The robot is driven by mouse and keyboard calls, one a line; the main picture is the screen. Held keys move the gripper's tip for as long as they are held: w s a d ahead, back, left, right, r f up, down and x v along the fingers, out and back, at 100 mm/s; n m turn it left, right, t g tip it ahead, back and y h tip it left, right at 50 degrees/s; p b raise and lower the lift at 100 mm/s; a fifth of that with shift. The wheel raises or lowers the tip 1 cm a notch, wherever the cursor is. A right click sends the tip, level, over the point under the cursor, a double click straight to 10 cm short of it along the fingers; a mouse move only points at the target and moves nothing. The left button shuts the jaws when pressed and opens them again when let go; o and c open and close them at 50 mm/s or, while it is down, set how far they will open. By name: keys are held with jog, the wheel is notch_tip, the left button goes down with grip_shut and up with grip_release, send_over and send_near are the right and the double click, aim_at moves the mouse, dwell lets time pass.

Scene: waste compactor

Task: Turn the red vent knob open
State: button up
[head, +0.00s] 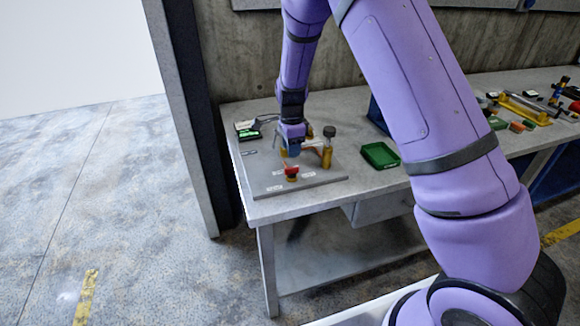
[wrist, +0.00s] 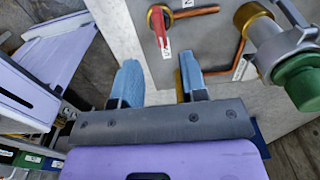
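The red vent knob (head: 291,170) sits on a brass fitting near the front of a grey panel (head: 325,178) on the workbench. In the wrist view the red knob (wrist: 160,27) is a lever-like handle at the top, on a copper pipe, beyond my fingertips. My gripper (wrist: 157,72) has its two blue fingers apart with nothing between them. In the head view my gripper (head: 290,152) is above the panel, just behind the knob in the picture. No contact with the knob shows.
A green tray (head: 380,155) lies right of the panel. A dark device with a green screen (head: 247,132) is at the left. Several tools lie farther right on the bench (head: 235,112).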

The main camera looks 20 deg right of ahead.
aim_at(292, 167)
notch_tip(292, 167, down, 8)
jog(key=shift+r, duration=0.1)
dwell(0.4)
grip_shut()
